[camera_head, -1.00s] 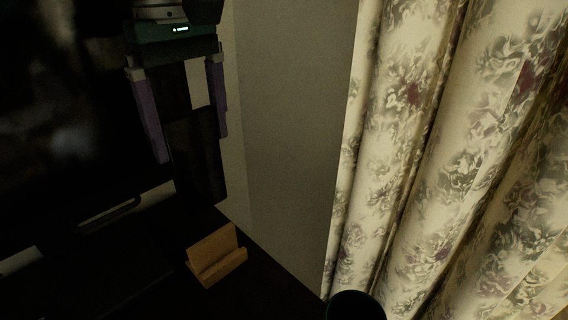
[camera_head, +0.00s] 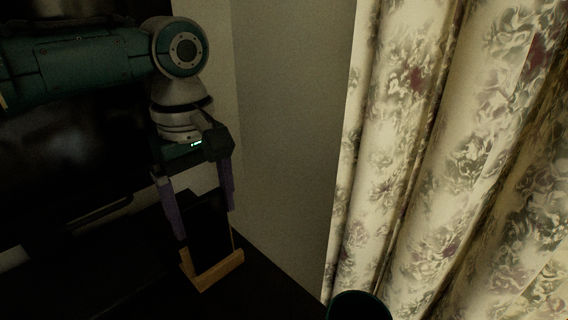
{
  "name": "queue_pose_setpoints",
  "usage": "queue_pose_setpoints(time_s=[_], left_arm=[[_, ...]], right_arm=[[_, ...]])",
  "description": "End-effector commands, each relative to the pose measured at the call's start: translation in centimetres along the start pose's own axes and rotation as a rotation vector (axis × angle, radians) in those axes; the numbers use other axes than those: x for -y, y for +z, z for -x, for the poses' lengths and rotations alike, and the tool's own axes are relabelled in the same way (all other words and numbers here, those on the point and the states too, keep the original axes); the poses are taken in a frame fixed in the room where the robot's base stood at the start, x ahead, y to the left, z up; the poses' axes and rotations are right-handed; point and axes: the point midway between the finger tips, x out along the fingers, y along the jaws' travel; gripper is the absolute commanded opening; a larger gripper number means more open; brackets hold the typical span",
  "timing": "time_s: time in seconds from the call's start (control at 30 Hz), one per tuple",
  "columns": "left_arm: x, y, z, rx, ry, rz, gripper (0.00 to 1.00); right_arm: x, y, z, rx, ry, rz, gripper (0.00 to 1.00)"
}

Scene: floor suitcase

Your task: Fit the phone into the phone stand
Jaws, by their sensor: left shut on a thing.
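The phone (camera_head: 208,234) is a dark, upright slab between the purple fingers of my left gripper (camera_head: 206,221), which is shut on it. The phone stand (camera_head: 221,271) is light wood with a front ledge, and stands on the dark surface near the wall. The phone's lower end is at the stand, in front of its back plate, and hides most of that plate. I cannot tell whether the phone touches the ledge or sits in it. My right gripper is not in view.
A large dark screen (camera_head: 70,150) fills the left side behind my arm. A grey wall (camera_head: 290,130) is close behind the stand, and a floral curtain (camera_head: 430,160) hangs at right. A dark rounded thing (camera_head: 358,306) shows at the bottom edge.

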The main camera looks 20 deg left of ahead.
Motion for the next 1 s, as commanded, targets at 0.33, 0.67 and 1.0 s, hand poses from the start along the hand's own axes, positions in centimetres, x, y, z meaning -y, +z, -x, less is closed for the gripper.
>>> queue_pose_setpoints(time_s=[0.33, 0.67, 1.0], left_arm=[[0.0, 0.0, -0.3, 0.001, 0.000, 0.000, 1.00], [-0.1, 0.0, 1.3, -0.001, 0.003, 0.000, 1.00], [-0.1, 0.0, 8.7, 0.001, 0.003, 0.000, 1.00]], right_arm=[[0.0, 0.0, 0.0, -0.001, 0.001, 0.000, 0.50], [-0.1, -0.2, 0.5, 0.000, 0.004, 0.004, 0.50], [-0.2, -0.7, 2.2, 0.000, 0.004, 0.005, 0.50]])
